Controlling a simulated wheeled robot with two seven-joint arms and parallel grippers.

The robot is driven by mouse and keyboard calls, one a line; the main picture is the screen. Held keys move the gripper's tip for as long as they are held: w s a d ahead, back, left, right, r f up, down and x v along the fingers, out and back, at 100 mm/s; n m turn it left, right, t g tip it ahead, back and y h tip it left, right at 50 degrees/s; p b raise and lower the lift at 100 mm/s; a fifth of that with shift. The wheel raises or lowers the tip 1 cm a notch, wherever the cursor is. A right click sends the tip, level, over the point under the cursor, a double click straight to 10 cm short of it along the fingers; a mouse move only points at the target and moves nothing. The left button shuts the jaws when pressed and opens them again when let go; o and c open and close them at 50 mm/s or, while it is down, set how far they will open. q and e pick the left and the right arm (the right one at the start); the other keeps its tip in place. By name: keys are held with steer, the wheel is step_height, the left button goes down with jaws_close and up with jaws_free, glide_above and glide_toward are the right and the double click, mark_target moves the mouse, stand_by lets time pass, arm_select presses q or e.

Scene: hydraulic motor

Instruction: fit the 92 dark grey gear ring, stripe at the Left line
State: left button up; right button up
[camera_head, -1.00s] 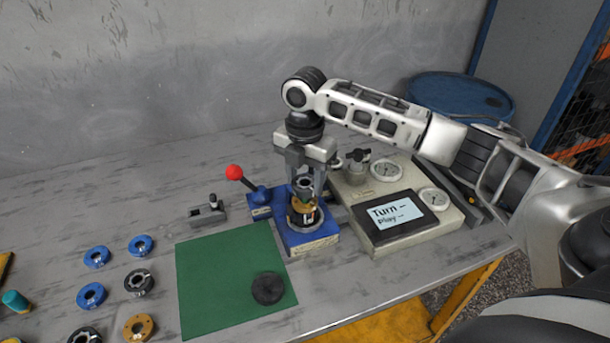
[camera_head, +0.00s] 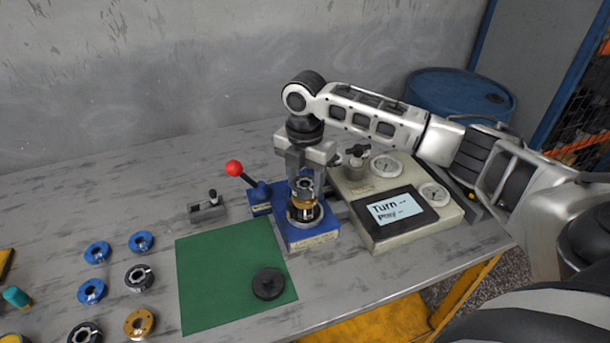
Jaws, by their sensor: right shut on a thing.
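My right gripper (camera_head: 305,182) points straight down over the blue fixture (camera_head: 313,240) and is shut on a dark grey gear ring (camera_head: 306,187). The ring sits at the top of the motor stack, just above a brass-coloured part (camera_head: 303,204). The fingers partly cover it, so I cannot tell whether it is seated. The stripe and the Left line are too small to make out. My left gripper is not in view.
A red-knobbed lever (camera_head: 234,168) stands left of the fixture. A gauge box (camera_head: 420,230) with a screen reading "Turn" is on the right. A black disc (camera_head: 268,284) lies on the green mat (camera_head: 215,265). Several blue, dark and brass rings (camera_head: 139,323) lie at left.

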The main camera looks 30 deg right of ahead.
steer(key=shift+f, duration=0.4)
stand_by(0.5)
steer(key=o, duration=1.7)
steer(key=shift+r, duration=3.5)
